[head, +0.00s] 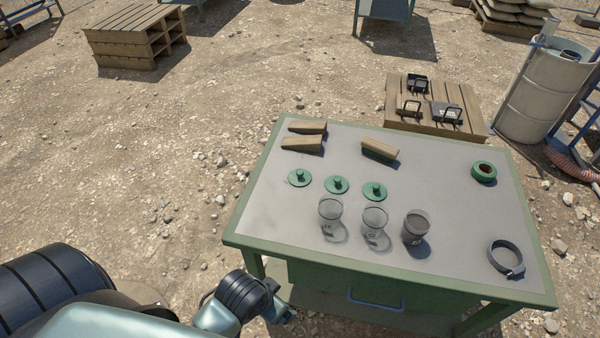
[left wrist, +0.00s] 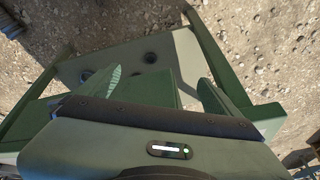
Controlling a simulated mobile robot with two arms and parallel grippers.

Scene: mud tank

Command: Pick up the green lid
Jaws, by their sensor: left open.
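Three green lids with knobs lie in a row on the table: left (head: 299,178), middle (head: 337,185) and right (head: 375,191). In front of them stand two clear beakers (head: 330,211) (head: 375,219) and a beaker with dark contents (head: 417,227). My left gripper (head: 284,314) is low by the table's front left corner, apart from the lids. In the left wrist view its fingers (left wrist: 160,88) are spread and empty; no lid can be made out there. My right gripper is in neither view.
The green-framed table (head: 270,220) has a drawer (head: 360,285) in front. Tan blocks (head: 302,144) (head: 380,151) lie behind the lids. A green tape roll (head: 484,172) and a dark ring clamp (head: 506,258) lie at the right. The table's left part is clear.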

